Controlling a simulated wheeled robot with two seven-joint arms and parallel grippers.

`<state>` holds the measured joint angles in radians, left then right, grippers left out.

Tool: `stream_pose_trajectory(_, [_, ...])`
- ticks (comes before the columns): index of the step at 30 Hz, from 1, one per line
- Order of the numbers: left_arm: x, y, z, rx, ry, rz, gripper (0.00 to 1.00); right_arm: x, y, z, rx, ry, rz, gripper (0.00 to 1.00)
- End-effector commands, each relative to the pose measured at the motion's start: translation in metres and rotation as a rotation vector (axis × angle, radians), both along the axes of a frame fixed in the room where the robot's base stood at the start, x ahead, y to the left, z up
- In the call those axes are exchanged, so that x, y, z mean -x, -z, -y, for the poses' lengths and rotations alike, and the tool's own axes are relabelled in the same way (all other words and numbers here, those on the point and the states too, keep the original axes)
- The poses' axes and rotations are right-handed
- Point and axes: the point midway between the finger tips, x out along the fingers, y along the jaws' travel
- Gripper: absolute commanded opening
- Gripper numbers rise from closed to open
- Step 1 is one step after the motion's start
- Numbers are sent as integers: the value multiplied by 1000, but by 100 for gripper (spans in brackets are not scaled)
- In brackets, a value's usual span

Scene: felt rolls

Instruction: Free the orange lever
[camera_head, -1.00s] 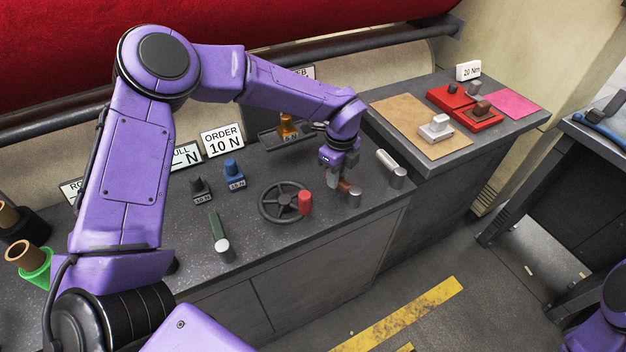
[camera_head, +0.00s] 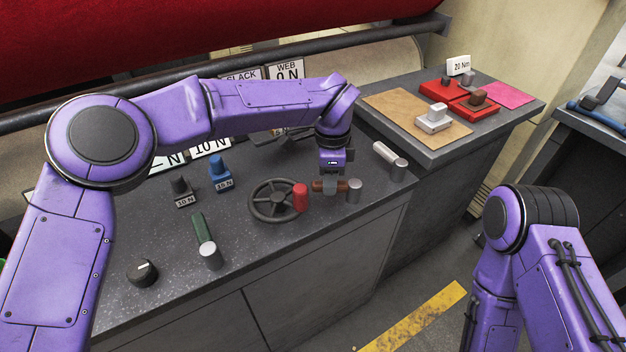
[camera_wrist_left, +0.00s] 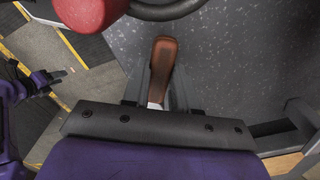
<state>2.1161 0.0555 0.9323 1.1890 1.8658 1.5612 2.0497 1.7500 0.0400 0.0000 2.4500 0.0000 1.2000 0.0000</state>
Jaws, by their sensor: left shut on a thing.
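The orange-brown lever (camera_head: 318,186) sticks out sideways beside a silver round post (camera_head: 354,190) on the grey console. My left gripper (camera_head: 330,188) points down and is shut on the lever. In the left wrist view the lever (camera_wrist_left: 163,65) runs away from me between the two fingers (camera_wrist_left: 158,96). The fingers cover part of it, and its far joint with the post is hidden. What looks like my right gripper (camera_wrist_left: 56,77) shows small and dark at the left of the wrist view; its jaws are not clear.
A black handwheel (camera_head: 272,208) with a red knob (camera_head: 300,198) stands close left of the lever. A green lever (camera_head: 203,228), a black dial (camera_head: 142,272), black (camera_head: 182,193) and blue (camera_head: 220,174) weights and a silver lever (camera_head: 384,153) are also on the console.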

Motion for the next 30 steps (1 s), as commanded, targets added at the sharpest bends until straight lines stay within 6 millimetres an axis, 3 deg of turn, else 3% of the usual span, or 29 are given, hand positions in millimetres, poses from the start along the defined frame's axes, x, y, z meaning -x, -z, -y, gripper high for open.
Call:
stream_pose_trajectory(16, [1,-2,5,3,-19,1,0,0,2,0,0,0,0,43])
stream_pose_trajectory(17, [1,-2,5,3,-19,1,37,0,2,0,0,0,0,43])
stream_pose_trajectory(18, [1,-2,5,3,-18,1,50,0,2,0,0,0,0,43])
stream_pose_trajectory(26, [1,-1,5,2,-14,1,53,0,2,0,0,0,0,43])
stream_pose_trajectory(30, [0,-11,5,2,-16,3,53,0,3,0,0,0,0,43])
